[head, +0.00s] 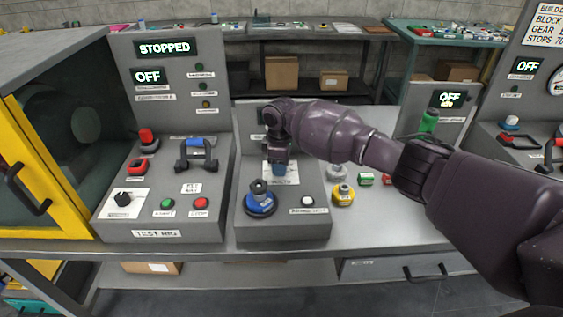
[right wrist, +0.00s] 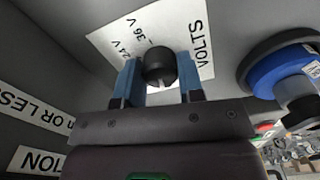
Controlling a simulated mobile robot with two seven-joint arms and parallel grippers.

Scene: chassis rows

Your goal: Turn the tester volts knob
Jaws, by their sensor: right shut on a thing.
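The tester volts knob (right wrist: 160,68) is a black round knob on a white plate (right wrist: 108,40) marked VOLTS, 24 V and 36 V. In the right wrist view the blue fingers of my right gripper (right wrist: 160,84) stand on both sides of it, shut on it. In the head view my right gripper (head: 279,168) reaches down to the sloped grey tester panel (head: 318,225) and hides the knob. The white VOLTS plate (head: 290,180) shows partly beside the fingers. My left gripper is not in view.
A blue round part with a black top (head: 260,200) sits close to the left of the gripper on the tester. A white button (head: 307,201) is at front right. The test rig (head: 160,237) stands to the left. A yellow part (head: 344,193) stands right of the tester.

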